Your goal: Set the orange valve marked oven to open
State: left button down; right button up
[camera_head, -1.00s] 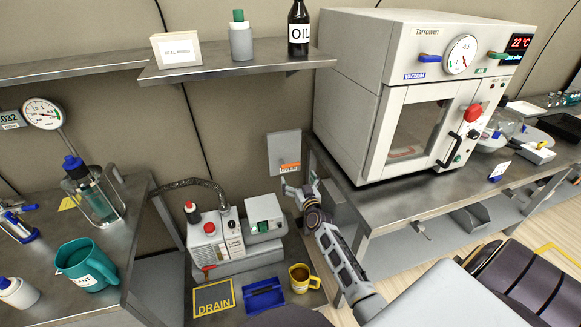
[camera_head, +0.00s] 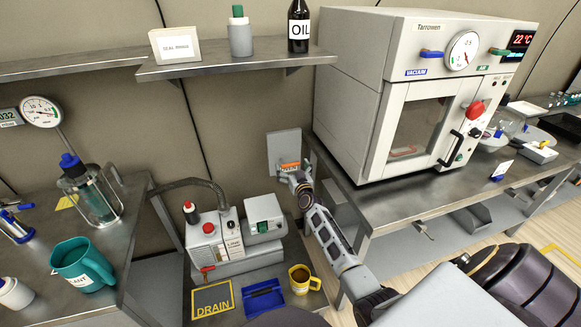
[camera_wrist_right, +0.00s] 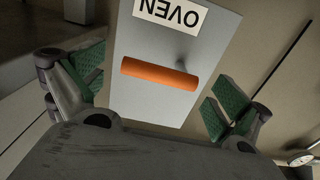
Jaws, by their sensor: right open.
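The orange valve handle (camera_head: 290,166) is on a grey plate (camera_head: 283,143) on the back wall, left of the oven. In the right wrist view the orange bar (camera_wrist_right: 159,75) lies roughly crosswise, slightly tilted, on the plate below an upside-down OVEN label (camera_wrist_right: 170,14). My right gripper (camera_head: 291,175) is at the valve in the head view and partly covers the label there. In the wrist view its green-padded fingers (camera_wrist_right: 153,88) are spread apart, one on each side of the bar, with gaps; I see no contact. My left gripper is not in view.
The Tarrowen oven (camera_head: 395,95) and its bench (camera_head: 400,200) stand right of the valve, close to my right arm. A pump (camera_head: 214,240), a blue tray (camera_head: 264,296) and a yellow mug (camera_head: 299,278) are below. A shelf (camera_head: 235,62) is above left.

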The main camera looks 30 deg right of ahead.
jog(key=shift+w+d, duration=0.15)
jog(key=shift+w, duration=0.55)
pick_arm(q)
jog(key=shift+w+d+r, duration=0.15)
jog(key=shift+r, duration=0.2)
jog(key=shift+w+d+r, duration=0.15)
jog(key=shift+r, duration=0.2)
pick_arm(e)
jog(key=shift+w, duration=0.2)
jog(key=c, duration=1.2)
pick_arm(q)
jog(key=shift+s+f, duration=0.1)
pick_arm(e)
jog(key=shift+c, duration=0.2)
